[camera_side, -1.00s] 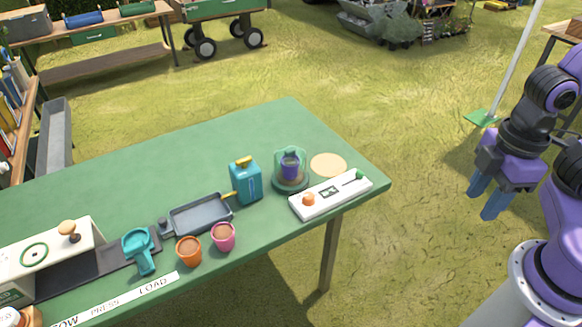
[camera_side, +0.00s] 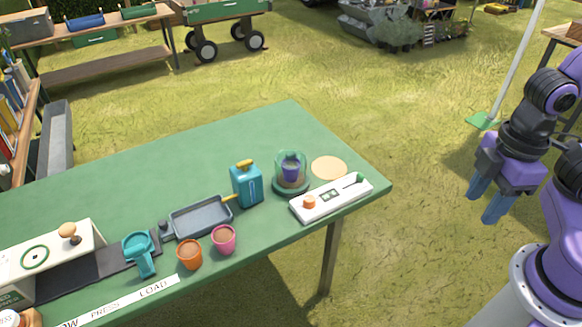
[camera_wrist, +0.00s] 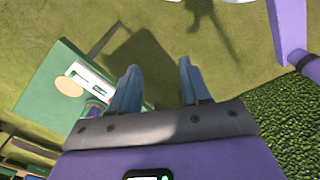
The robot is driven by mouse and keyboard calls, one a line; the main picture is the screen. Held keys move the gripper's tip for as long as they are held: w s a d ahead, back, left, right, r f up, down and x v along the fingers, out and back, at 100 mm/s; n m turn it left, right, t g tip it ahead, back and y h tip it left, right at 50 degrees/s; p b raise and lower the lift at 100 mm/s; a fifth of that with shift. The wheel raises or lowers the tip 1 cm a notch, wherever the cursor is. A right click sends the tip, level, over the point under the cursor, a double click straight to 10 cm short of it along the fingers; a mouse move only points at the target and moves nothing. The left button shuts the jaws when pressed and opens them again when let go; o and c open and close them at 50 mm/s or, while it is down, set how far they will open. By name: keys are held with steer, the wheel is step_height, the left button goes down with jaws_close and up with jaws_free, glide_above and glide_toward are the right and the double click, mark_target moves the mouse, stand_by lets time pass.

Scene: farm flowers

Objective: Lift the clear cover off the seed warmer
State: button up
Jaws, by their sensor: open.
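The seed warmer stands near the right end of the green table, with a dark green round base (camera_side: 291,187). A clear dome cover (camera_side: 290,158) sits over it, and a purple pot (camera_side: 291,172) shows inside. My gripper (camera_side: 483,208) is off the table to the right, well apart from the warmer, with its blue fingers pointing down. In the wrist view my gripper (camera_wrist: 158,80) has its two fingers spread with nothing between them.
A white control panel (camera_side: 331,198) with an orange knob lies in front of the warmer. A tan round disc (camera_side: 329,168) lies to its right. A blue watering can (camera_side: 246,184) stands close on its left. A grey tray (camera_side: 200,217) and pots are further left.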

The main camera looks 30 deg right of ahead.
steer(key=w+a+r+n, duration=0.1)
steer(key=w+a+r, duration=0.1)
steer(key=w+a, duration=0.35)
steer(key=w+a+r, duration=0.2)
steer(key=w+a, duration=0.1)
steer(key=w, duration=0.5)
steer(key=n, duration=0.4)
glide_above(291, 153)
step_height(291, 153, down, 2)
steer(key=f, duration=1.2)
steer(key=shift+s+d+f, duration=0.1)
steer(key=shift+s+d, duration=0.1)
steer(key=shift+s, duration=0.1)
steer(key=shift+w+a+f, duration=0.1)
steer(key=shift+w+f, duration=0.05)
steer(key=shift+f, duration=1.15)
steer(key=shift+w+a+f, duration=0.1)
steer(key=shift+w+f, duration=0.05)
steer(key=shift+f, duration=1.15)
steer(key=shift+c, duration=0.3)
jaws_close()
